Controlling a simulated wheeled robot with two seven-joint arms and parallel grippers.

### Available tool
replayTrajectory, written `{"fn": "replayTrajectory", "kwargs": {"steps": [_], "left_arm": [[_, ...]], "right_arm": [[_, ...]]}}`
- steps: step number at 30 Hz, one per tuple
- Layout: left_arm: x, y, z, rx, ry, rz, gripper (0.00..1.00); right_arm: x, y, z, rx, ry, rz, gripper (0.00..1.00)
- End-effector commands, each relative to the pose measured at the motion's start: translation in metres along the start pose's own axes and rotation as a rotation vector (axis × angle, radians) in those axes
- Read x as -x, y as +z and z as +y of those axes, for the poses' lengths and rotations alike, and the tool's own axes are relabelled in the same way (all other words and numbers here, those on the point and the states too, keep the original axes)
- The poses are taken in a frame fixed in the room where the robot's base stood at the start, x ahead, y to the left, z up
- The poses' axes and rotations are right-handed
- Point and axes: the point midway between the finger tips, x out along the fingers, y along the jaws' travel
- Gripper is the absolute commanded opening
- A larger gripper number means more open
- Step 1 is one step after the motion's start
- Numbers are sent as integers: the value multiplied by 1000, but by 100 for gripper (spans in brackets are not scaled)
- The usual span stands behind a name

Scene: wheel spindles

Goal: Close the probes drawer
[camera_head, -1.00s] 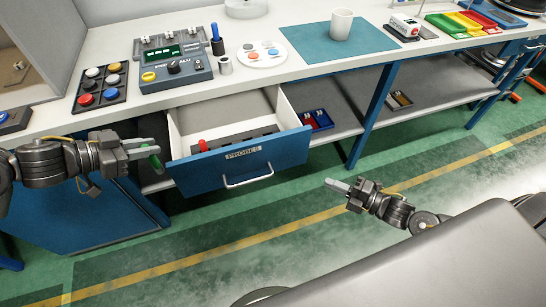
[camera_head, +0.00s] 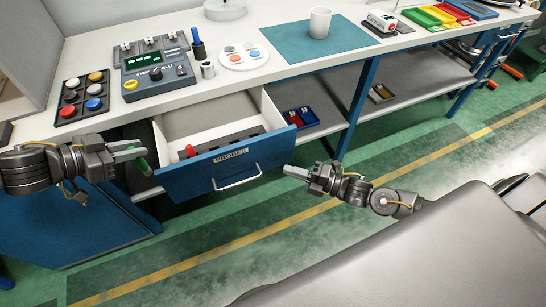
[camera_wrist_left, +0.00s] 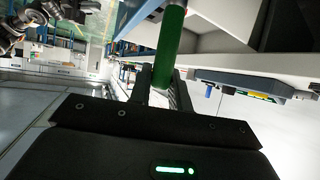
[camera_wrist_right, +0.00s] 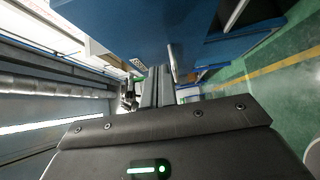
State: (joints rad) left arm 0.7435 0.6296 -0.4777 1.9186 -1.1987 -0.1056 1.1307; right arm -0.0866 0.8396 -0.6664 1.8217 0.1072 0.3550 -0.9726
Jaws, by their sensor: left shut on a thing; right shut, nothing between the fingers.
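The probes drawer (camera_head: 195,180) stands pulled out below the workbench top, with a blue front, a PROBES label (camera_head: 231,153) and a silver bar handle (camera_head: 237,178). A red probe (camera_head: 190,151) shows in a dark holder inside it. My left gripper (camera_head: 136,151) is shut on a green probe (camera_head: 143,164), left of the drawer's front corner; the green probe (camera_wrist_left: 170,45) stands between the fingers in the left wrist view. My right gripper (camera_head: 297,172) is shut and empty, right of the drawer front and apart from the handle.
The bench top (camera_head: 225,80) holds a blue tester (camera_head: 155,75), a button panel (camera_head: 85,97), a round white tray (camera_head: 244,55) and a white mug (camera_head: 319,23) on a teal mat. Red and blue bins (camera_head: 299,118) sit on the lower shelf. Green floor is open in front.

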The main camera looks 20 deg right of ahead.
Motion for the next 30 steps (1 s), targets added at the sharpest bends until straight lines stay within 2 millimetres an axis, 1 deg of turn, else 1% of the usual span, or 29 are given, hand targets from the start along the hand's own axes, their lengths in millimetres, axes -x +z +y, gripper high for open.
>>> {"fn": "replayTrajectory", "kwargs": {"steps": [1, 3, 6, 9, 15, 26, 30], "left_arm": [[2, -4, 0, 0, 0, 0, 0], [3, -6, 0, 0, 0, 0, 0], [4, -8, 0, 0, 0, 0, 0], [5, -9, 0, 0, 0, 0, 0], [5, -10, 0, 0, 0, 0, 0], [5, -9, 0, 0, 0, 0, 0], [4, -7, 0, 0, 0, 0, 0]], "right_arm": [[-11, 0, 3, 0, 4, -1, 0], [-23, 1, 2, 1, 2, 0, 0], [-32, 14, 2, 3, 0, -2, 0], [-40, 21, 1, 1, 0, -1, 0], [-46, 28, 0, 1, -1, 0, 0], [-47, 28, -1, 0, -1, 0, 0], [-49, 32, -1, 0, -1, 0, 0]]}}
